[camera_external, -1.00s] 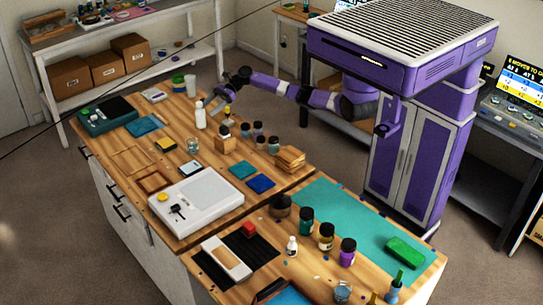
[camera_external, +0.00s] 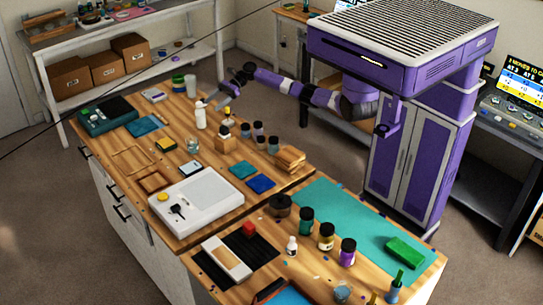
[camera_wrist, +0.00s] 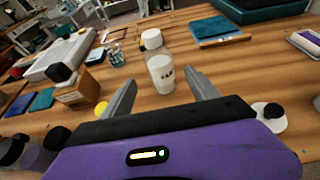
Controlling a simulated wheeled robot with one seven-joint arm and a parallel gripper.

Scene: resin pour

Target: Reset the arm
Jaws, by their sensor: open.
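My purple arm reaches left from my body over the far edge of the wooden bench (camera_external: 165,185). My gripper (camera_external: 217,100) is above the bench near a white bottle (camera_external: 200,117). In the wrist view, the fingers of my gripper (camera_wrist: 160,90) are spread apart with nothing held between them. The clear bottle with white contents and a white cap (camera_wrist: 158,65) stands upright beyond the fingertips. A gap to the fingers cannot be judged exactly.
A wooden block with a dark-topped bottle (camera_wrist: 75,88) stands left of the fingers. Small dark-capped jars (camera_external: 258,130) and a white scale (camera_external: 197,200) share the bench.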

